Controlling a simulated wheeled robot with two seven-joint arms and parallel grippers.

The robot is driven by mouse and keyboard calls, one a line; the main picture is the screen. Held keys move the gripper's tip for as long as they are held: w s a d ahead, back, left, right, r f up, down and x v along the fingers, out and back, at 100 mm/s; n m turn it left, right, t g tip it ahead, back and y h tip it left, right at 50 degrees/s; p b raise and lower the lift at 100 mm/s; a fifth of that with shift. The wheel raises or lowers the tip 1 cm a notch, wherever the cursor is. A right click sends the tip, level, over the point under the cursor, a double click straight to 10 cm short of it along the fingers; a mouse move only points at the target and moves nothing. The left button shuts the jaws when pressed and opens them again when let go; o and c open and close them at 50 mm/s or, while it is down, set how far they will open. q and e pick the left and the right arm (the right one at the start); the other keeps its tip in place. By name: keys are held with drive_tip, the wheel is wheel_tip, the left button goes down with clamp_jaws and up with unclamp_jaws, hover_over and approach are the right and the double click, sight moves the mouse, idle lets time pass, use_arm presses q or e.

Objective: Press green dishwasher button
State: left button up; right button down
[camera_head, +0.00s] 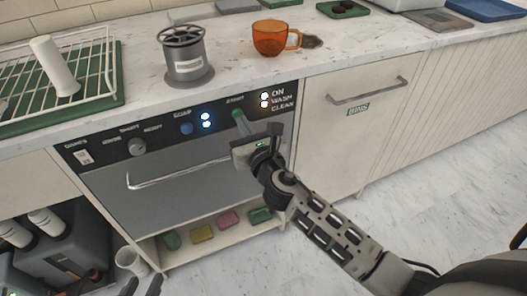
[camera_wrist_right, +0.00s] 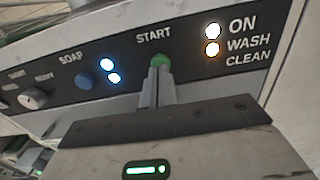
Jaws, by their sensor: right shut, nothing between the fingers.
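The dishwasher (camera_head: 190,185) is built in under the counter, with a dark control panel. Its green button (camera_wrist_right: 160,60) sits under the word START. My right gripper (camera_head: 238,116) is shut and empty, its fingertips at the button. In the right wrist view the closed fingertips (camera_wrist_right: 157,75) overlap the button's lower edge; whether they press it in I cannot tell.
A blue SOAP button (camera_wrist_right: 84,81) with two lit lights is left of START. The dishwasher's handle (camera_head: 180,181) lies below the panel.

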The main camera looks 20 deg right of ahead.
use_arm(q)
drive_tip(key=shift+s+b, duration=0.2)
drive_tip(key=shift+b, duration=0.1)
use_arm(e)
drive_tip(key=s, duration=1.1)
drive_tip(key=shift+s+d, duration=0.25)
use_arm(q)
drive_tip(key=shift+d, duration=0.1)
use_arm(e)
drive_tip(key=shift+f, duration=0.15)
use_arm(q)
drive_tip(key=p, duration=0.2)
drive_tip(key=r+p, duration=0.1)
drive_tip(key=shift+a+r+p, duration=0.15)
drive_tip(key=shift+a+p, duration=0.1)
drive_tip(key=shift+p, duration=0.15)
use_arm(e)
drive_tip(key=s+f+m+g+y, duration=0.1)
drive_tip(key=s+f+m+g, duration=0.2)
drive_tip(key=m, duration=1.4)
drive_tip(key=s+a+f+m+g+y, duration=0.1)
drive_tip(key=s+f+m+g, duration=0.3)
drive_tip(key=s+m, duration=0.6)
drive_tip(key=f+m, duration=0.1)
drive_tip(key=m, duration=0.6)
drive_tip(key=shift+a+f+m+y, duration=0.3)
